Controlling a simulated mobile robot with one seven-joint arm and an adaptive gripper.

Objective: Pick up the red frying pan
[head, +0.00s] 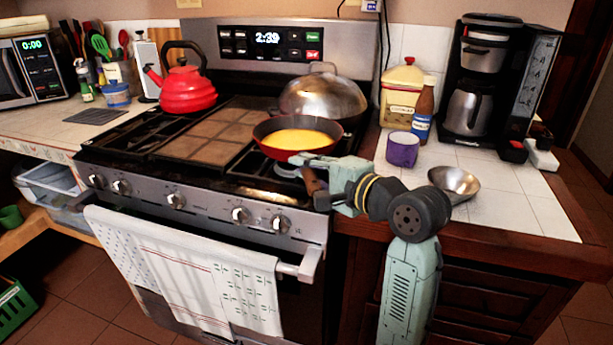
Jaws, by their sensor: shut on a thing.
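The red frying pan (272,150) sits over the front right part of the stove, with something yellow (300,139) inside it. Its brown handle (311,182) points toward me, past the stove's front right. My gripper (312,178) reaches in from the right and is shut on the handle. The fingertips are small here and partly hidden by the handle and my wrist. I cannot tell whether the pan's base touches the grate.
A domed metal lid (322,97) stands close behind the pan, and a red kettle (184,88) is on the back left of the stove. A purple mug (402,149) and metal bowl (454,183) are on the right counter. A towel (190,275) hangs on the oven handle.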

